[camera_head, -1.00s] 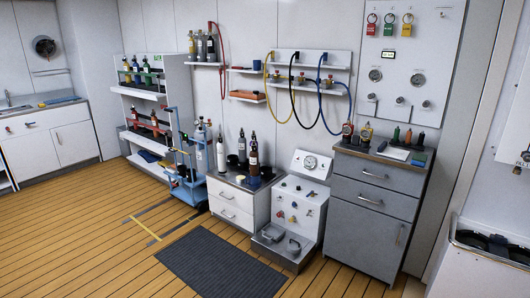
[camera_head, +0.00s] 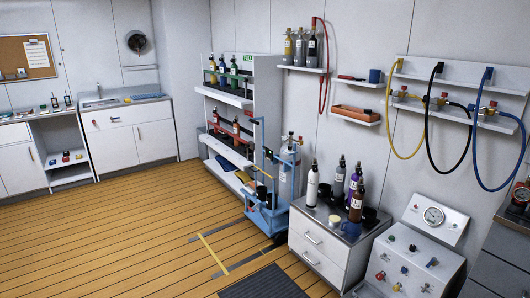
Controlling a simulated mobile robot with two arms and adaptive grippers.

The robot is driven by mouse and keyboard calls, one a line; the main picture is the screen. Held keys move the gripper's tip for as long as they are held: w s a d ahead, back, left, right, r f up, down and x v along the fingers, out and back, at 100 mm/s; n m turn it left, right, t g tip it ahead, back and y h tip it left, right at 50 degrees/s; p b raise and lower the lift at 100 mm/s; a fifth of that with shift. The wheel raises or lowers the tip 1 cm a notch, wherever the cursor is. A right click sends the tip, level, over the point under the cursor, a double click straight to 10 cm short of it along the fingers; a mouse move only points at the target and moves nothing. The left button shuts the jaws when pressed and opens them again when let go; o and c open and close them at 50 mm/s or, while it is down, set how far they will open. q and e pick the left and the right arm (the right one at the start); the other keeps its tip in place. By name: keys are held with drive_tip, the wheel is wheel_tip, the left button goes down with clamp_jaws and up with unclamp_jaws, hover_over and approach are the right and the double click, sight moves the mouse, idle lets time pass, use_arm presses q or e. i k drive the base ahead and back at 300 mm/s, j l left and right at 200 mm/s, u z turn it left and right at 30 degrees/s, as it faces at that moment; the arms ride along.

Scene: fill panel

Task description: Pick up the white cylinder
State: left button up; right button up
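A white cylinder (camera_head: 312,186) with a dark top stands upright at the left end of the low drawer cabinet (camera_head: 318,250). Dark, purple and brown cylinders stand to its right on the same top, among black cups. A larger pale grey-white cylinder (camera_head: 289,168) stands behind, by the blue cart (camera_head: 268,212), partly hidden by the cart's frame. Neither of my grippers shows in the head view.
A white rack (camera_head: 232,120) with green and red cylinders stands behind the cart. A gauge panel (camera_head: 420,245) is at the lower right. Hoses hang from a wall shelf (camera_head: 460,80). The wooden floor (camera_head: 150,230) at left is clear; a dark mat (camera_head: 262,284) lies in front.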

sight(313, 177)
drive_tip(key=i+z, duration=0.2)
drive_tip(key=i, duration=0.3)
drive_tip(key=i+j+z, duration=0.2)
drive_tip(key=i, duration=0.25)
drive_tip(key=i+j+z, duration=0.15)
drive_tip(key=i, duration=0.3)
drive_tip(key=i+j+z, duration=0.2)
drive_tip(key=i, duration=0.25)
drive_tip(key=j, duration=0.1)
